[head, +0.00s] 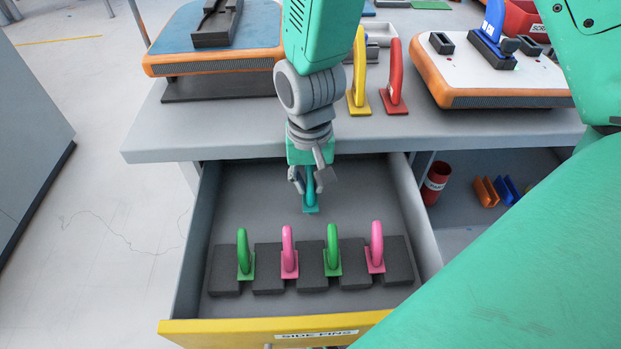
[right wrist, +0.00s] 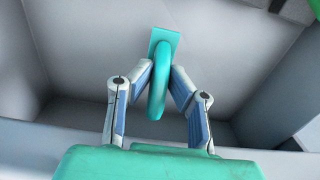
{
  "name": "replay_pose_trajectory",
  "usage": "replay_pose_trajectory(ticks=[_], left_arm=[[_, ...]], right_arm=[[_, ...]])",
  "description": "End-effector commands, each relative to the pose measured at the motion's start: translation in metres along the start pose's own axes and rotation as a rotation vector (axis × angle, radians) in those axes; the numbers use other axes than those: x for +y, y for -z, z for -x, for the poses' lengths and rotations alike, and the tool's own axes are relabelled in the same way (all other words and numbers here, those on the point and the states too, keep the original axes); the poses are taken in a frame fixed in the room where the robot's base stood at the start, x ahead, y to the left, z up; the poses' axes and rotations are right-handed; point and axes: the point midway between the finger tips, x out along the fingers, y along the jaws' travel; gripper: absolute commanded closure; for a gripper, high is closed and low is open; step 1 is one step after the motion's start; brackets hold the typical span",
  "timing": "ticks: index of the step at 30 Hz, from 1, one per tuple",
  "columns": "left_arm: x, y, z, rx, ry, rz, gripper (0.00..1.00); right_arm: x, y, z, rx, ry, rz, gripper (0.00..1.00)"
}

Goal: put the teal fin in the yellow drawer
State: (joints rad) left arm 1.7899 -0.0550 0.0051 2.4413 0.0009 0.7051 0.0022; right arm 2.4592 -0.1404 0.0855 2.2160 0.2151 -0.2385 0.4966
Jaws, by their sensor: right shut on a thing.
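The teal fin (head: 310,203) is held in my right gripper (head: 310,180), over the back part of the open yellow drawer (head: 225,331). In the right wrist view, the teal fin (right wrist: 163,50) sits between the two fingers of my right gripper (right wrist: 162,88), with its flat base at the far end. The drawer has a yellow front with a label reading "SIDE FINS" and a grey inside. I cannot tell whether the fin's base touches the drawer floor. My left gripper is not in view.
Green fins (head: 244,258) and pink fins (head: 376,250) stand in dark foam blocks (head: 269,282) near the drawer front. A yellow fin (head: 359,75) and a red fin (head: 394,80) stand on the table (head: 236,133). Boards lie left and right. The drawer's back floor is otherwise clear.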

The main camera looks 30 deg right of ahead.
Motion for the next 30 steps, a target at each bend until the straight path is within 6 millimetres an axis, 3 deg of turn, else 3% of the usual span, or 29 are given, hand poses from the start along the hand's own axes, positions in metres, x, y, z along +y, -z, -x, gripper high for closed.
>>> replay_pose_trajectory(ticks=[11,12,13,24,30], left_arm=[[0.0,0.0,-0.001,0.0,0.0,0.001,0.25],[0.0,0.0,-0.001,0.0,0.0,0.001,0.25],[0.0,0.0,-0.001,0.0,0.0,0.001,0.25],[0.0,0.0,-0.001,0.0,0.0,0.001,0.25],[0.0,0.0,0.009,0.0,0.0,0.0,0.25]], right_arm=[[0.0,0.0,-0.01,-0.002,0.0,0.002,1.0],[0.0,0.0,-0.01,-0.003,-0.001,0.002,0.72],[0.0,-0.001,-0.01,-0.004,-0.001,0.002,0.65],[0.003,0.0,-0.008,-0.008,-0.004,-0.002,0.65],[0.002,0.001,0.026,0.0,0.001,-0.001,0.65]])
